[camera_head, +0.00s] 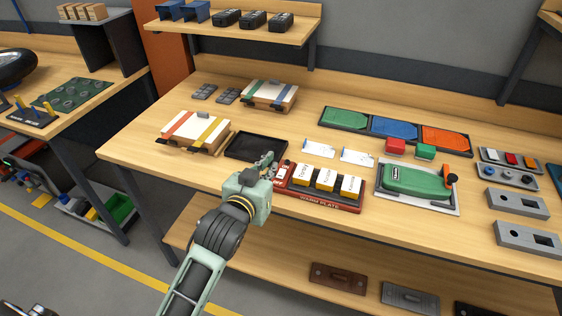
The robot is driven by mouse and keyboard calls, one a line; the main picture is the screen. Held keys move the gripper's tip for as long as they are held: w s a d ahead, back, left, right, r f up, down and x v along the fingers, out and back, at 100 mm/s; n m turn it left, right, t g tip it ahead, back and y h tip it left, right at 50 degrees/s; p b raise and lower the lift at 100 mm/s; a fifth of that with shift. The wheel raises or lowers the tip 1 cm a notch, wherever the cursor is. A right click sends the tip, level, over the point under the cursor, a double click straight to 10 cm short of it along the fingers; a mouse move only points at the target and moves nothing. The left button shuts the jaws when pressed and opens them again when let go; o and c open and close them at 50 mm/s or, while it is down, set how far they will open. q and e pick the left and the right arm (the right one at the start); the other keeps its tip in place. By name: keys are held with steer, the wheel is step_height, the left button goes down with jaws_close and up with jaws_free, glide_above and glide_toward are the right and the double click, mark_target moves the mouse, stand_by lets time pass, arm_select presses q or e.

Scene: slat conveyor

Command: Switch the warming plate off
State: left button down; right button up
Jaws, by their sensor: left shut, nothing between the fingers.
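The warming plate (322,201) is a red unit on the workbench, with "WARM PLATE" lettering along its front edge. Several white-and-yellow labelled blocks (326,179) stand in a row on it. My left gripper (269,157) is shut and empty at the plate's left end. Its wrist hides the front left corner of the plate. I cannot tell whether the fingers touch the plate. My right gripper is not in view.
A black tray (243,150) lies just left of my gripper. White cards (319,149) and red and green blocks lie behind. Strapped boxes (193,131) are at the left. The front left bench is clear.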

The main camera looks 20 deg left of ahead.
arm_select(q)
steer(key=shift+s+r, duration=0.15)
steer(key=shift+r, duration=0.25)
steer(key=p, duration=0.2)
glide_above(282, 173)
step_height(282, 173, down, 2)
steer(key=shift+d+f, duration=0.1)
steer(key=shift+f, duration=0.1)
step_height(282, 173, down, 3)
steer(key=shift+r+p, duration=0.1)
steer(key=shift+p, duration=0.25)
steer(key=shift+s+f, duration=0.1)
steer(key=shift+f, duration=0.55)
